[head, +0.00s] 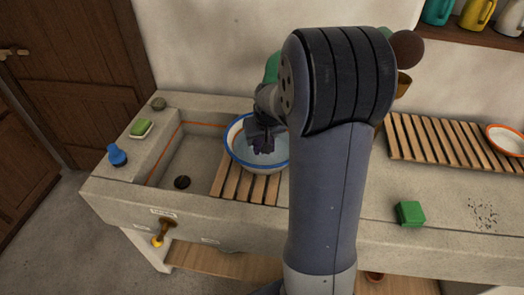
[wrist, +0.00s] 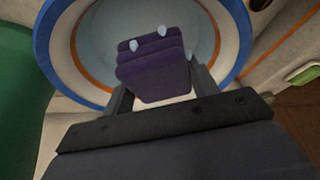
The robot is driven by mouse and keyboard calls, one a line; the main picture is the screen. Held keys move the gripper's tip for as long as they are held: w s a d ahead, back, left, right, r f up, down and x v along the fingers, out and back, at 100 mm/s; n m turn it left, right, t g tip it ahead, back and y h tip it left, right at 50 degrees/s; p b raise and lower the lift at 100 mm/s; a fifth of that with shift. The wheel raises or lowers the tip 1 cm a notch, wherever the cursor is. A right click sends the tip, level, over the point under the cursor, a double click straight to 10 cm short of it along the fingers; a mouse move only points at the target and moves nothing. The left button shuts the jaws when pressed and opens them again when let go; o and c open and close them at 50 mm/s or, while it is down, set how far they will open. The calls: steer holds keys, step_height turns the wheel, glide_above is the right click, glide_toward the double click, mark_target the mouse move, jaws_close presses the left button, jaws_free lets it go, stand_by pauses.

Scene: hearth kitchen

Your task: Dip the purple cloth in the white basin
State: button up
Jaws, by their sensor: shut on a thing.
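The purple cloth (wrist: 152,72) is folded and sits between the two fingers of my gripper (wrist: 160,88) in the wrist view. A few pale drops show on and beside it. In the head view the dark cloth (head: 263,144) shows below my gripper (head: 262,133), over the inside of the white basin (head: 236,151). The basin has a blue rim and an orange line, and pale water inside; its rim also shows in the wrist view (wrist: 52,45). I cannot tell whether the cloth touches the water. My arm hides the basin's right side.
The basin stands on a wooden slat rack (head: 231,184) beside the stone sink (head: 190,160). A green soap (head: 141,127) and a blue bottle (head: 117,155) are at the sink's left. A green block (head: 410,213) and a slatted board (head: 440,140) lie right of my arm.

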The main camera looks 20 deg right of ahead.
steer(key=shift+r+p, duration=1.75)
steer(key=shift+r, duration=1)
steer(key=shift+s, duration=0.1)
